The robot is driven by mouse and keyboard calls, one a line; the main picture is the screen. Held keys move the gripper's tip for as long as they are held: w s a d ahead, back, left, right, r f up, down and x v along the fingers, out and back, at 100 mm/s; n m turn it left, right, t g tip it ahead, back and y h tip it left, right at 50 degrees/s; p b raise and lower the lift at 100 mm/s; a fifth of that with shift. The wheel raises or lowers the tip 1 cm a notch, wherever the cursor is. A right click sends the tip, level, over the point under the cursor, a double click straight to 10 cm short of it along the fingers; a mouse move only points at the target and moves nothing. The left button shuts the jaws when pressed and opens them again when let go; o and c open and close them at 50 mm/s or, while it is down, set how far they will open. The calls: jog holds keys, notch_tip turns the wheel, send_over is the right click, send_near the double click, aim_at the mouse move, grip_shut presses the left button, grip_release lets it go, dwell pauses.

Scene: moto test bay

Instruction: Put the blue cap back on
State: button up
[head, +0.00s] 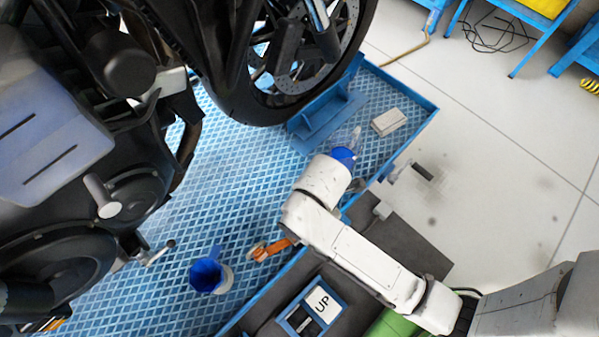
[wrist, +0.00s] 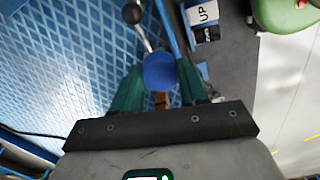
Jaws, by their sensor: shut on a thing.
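My gripper (wrist: 161,82) shows in the wrist view with its two green fingers closed around a round blue cap (wrist: 158,70). The cap's flat face shows between the fingertips. A small reddish-brown patch shows below the cap between the fingers; I cannot tell what it is. In the head view my white arm reaches over the edge of the blue lift platform. I cannot tell which opening the cap belongs to.
A motorcycle wheel (head: 285,105) stands in a blue chock (head: 325,128). A blue funnel-like vessel (head: 207,273) and an orange tool (head: 270,249) lie on the platform (head: 235,205). A pale box (head: 388,122) lies right. A lever knob (wrist: 132,12) is close above the cap in the wrist view.

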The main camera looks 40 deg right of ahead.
jog(key=s+r+p, duration=0.2)
jog(key=p, duration=0.3)
jog(key=shift+s+r, duration=0.1)
jog(key=shift+s, duration=0.3)
jog(key=shift+p, duration=0.4)
jog(key=w+f, duration=0.3)
jog(key=w, duration=0.1)
jog(key=w+f+b, duration=0.1)
jog(key=w+f, duration=0.3)
jog(key=w, duration=0.1)
jog(key=w+f+b, duration=0.1)
jog(key=w+f, duration=0.2)
jog(key=w, duration=0.1)
jog(key=shift+w+f, duration=0.15)
jog(key=shift+w, duration=0.25)
jog(key=shift+w+f+b, duration=0.15)
jog(key=shift+f+b, duration=0.25)
jog(key=shift+f, duration=1.25)
